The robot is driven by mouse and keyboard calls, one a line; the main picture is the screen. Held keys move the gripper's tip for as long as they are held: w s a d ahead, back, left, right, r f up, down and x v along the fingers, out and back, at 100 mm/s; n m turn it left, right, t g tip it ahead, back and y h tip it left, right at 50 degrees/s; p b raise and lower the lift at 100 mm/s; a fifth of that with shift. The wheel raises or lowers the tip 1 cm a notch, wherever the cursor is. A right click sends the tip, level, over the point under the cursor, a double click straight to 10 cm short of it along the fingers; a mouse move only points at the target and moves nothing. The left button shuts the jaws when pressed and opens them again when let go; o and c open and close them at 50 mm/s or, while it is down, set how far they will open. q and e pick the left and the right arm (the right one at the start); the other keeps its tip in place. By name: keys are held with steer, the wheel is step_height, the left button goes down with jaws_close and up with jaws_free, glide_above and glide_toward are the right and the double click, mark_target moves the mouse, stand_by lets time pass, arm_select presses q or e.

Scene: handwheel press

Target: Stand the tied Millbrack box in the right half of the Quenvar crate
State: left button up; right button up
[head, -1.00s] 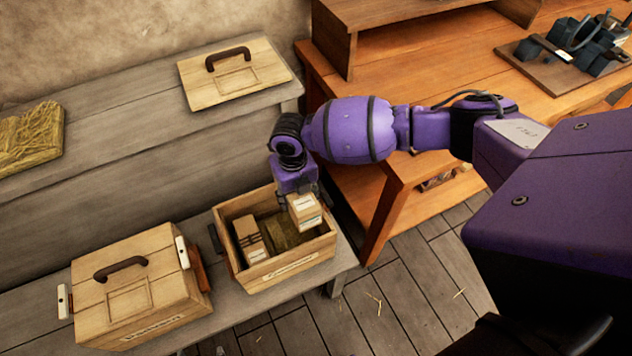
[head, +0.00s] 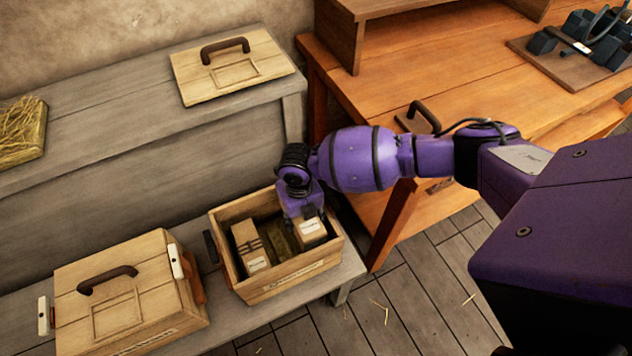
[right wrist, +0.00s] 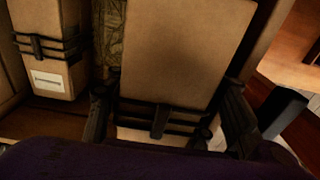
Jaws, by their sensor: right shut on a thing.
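The open Quenvar crate (head: 291,283) stands on the low grey bench. My right gripper (head: 308,217) reaches down into its right half and is shut on a tan box (head: 312,230) with a white label. In the right wrist view the held box (right wrist: 185,55) has dark tie bands across it, between my right gripper's fingers (right wrist: 160,125). The box is in the right half of the crate; whether it touches the floor is hidden. A second tied box (head: 249,247) stands in the left half, also seen in the right wrist view (right wrist: 50,50). My left gripper is out of view.
Straw packing (head: 281,238) lies between the two boxes. A closed crate with a handled lid (head: 125,295) stands to the left. A loose lid (head: 232,72) and a straw bale (head: 22,135) lie on the upper grey bench. An orange workbench (head: 460,75) is at the right.

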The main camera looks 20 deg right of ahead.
step_height(320, 180, down, 5)
steer(key=b, duration=0.3)
steer(key=shift+w+f, duration=0.1)
steer(key=shift+f, duration=0.1)
steer(key=shift+a+f+b, duration=0.1)
steer(key=shift+f+b, duration=0.65)
steer(key=shift+f, duration=0.3)
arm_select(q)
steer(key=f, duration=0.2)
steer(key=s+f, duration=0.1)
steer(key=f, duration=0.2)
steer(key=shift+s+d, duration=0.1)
arm_select(e)
steer(key=shift+w+f, duration=0.1)
steer(key=shift+f, duration=0.05)
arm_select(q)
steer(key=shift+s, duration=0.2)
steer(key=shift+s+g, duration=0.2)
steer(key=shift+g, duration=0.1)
arm_select(e)
steer(key=shift+f, duration=0.15)
steer(key=o, duration=1.3)
steer(key=shift+c, duration=0.2)
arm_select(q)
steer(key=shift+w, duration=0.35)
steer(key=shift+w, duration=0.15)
